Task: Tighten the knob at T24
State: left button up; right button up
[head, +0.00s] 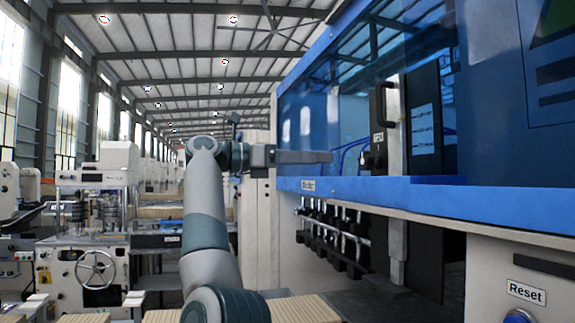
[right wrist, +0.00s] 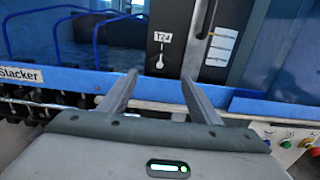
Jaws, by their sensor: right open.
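The T24 label (right wrist: 163,37) is on a dark panel behind the blue window frame, and a small pale knob (right wrist: 160,61) sits just below it in the right wrist view. In the head view the T24 label (head: 378,138) and a dark knob shape (head: 370,160) show on the machine's right part. My right gripper (right wrist: 158,80) is open and empty, its two fingers spread to either side below the knob, apart from it. In the head view the right gripper (head: 328,157) points right toward the knob with a gap between. My left gripper is not in view.
A blue ledge (head: 400,187) runs below the opening. A black handle (head: 384,105) stands above the knob. The Stacker label (right wrist: 20,75) is at left. A Reset label and blue button (head: 518,316) are at lower right. Blue hoses hang inside.

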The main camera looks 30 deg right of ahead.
jog(key=shift+v, duration=2.85)
